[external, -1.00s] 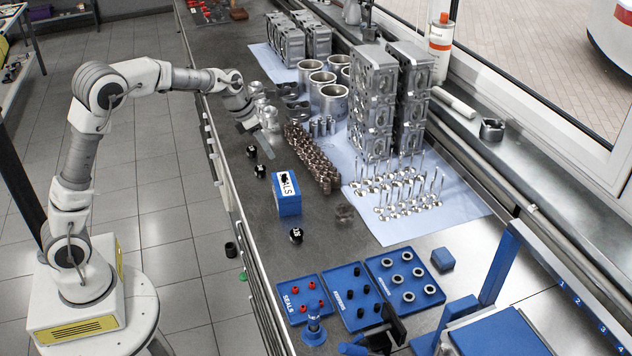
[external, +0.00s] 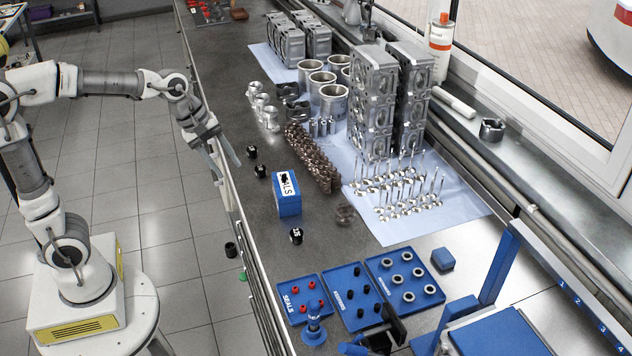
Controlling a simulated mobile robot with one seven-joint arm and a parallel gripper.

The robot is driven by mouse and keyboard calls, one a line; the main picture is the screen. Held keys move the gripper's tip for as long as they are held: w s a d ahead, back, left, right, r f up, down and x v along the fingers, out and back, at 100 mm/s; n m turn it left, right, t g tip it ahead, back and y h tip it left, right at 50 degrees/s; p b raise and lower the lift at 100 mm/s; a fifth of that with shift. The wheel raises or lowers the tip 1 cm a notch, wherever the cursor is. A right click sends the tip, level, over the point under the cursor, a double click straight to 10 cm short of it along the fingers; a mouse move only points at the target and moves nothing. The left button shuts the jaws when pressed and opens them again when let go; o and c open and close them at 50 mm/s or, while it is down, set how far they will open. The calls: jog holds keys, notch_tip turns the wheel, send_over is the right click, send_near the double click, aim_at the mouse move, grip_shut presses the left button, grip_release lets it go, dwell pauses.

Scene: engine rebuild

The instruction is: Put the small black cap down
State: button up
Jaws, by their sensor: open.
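Two small black caps lie near the left edge of the bench, the farther one (external: 251,152) and the nearer one (external: 260,171). A third black cap with white marking (external: 296,236) lies closer to the camera, below the blue box. My gripper (external: 226,162) is open over the bench's left edge, just left of the two caps and apart from them. I see nothing between its fingers, though they are small in this view. I cannot tell which cap the task means.
A blue box (external: 287,202) stands right of the caps. Blue trays (external: 304,299) with small parts lie at the near end. Bare bench surrounds the caps. Bronze-coloured parts (external: 313,160), metal cylinders (external: 333,102) and stacked blocks (external: 372,104) stand farther right.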

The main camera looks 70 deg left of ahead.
jog(key=s+d+m, duration=0.3)
jog(key=s+m, duration=0.5)
jog(key=m, duration=0.1)
jog(key=s+d+m+t+y, duration=0.1)
jog(key=s+d+m, duration=0.3)
jog(key=s+m, duration=0.4)
jog(key=shift+s+f+m, duration=0.2)
jog(key=shift+f+m, duration=0.05)
jog(key=shift+m, duration=0.45)
jog(key=shift+o, duration=0.5)
jog(key=shift+d, duration=0.1)
